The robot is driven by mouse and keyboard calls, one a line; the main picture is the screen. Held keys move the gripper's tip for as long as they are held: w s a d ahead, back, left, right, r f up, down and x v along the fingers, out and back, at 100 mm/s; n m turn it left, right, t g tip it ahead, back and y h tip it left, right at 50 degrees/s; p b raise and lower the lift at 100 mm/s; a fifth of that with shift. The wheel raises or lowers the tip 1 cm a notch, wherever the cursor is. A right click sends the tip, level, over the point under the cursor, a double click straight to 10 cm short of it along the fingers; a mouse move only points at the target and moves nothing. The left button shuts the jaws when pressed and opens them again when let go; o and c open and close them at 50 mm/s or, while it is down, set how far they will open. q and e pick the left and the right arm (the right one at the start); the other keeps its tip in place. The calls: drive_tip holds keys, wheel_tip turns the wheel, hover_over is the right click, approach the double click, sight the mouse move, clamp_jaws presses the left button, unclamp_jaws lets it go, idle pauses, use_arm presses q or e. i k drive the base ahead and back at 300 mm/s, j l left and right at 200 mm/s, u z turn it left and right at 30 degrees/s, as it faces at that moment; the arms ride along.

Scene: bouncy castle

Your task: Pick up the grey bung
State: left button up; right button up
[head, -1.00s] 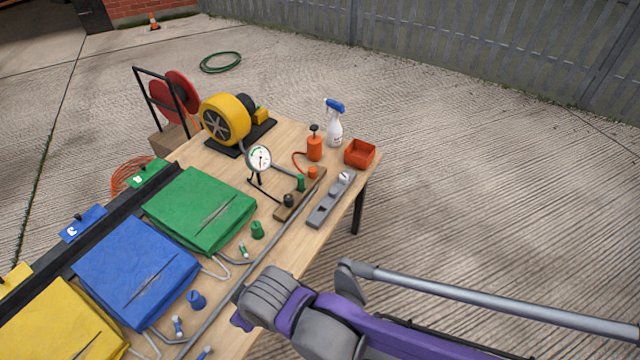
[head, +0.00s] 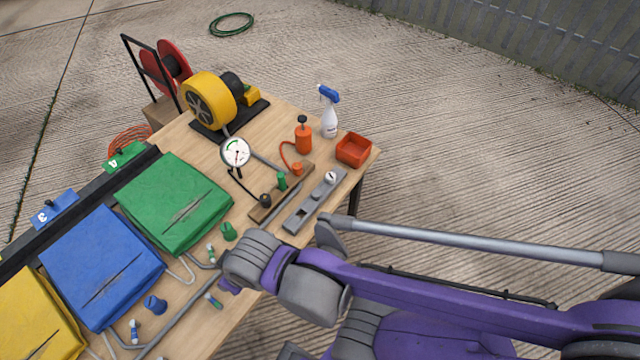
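A dark grey, bung-like piece (head: 265,201) sits at the near end of a wooden strip (head: 294,190), where a thin black hose meets it. I cannot tell for sure that it is the grey bung. A pale grey round piece (head: 331,177) on a grey slotted holder (head: 300,214) could also be it. My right arm comes in from the right, and its purple gripper end (head: 230,286) is over the table's near edge, apart from both pieces. Its fingers are mostly hidden behind the wrist. My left gripper is out of view.
On the wooden table are green (head: 175,205), blue (head: 102,268) and yellow (head: 38,322) folded sheets, and a dial gauge (head: 236,152). An orange pump (head: 303,136), spray bottle (head: 329,112), orange tray (head: 354,149) and yellow blower (head: 209,100) stand farther back. Small green and blue bungs lie nearer.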

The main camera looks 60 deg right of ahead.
sight(316, 194)
drive_tip(key=k+l, duration=0.1)
drive_tip(key=l, duration=0.9)
drive_tip(key=k+l, duration=0.15)
drive_tip(key=l, duration=0.3)
drive_tip(key=k+l, duration=0.1)
drive_tip(key=l, duration=0.4)
drive_tip(key=u, duration=0.05)
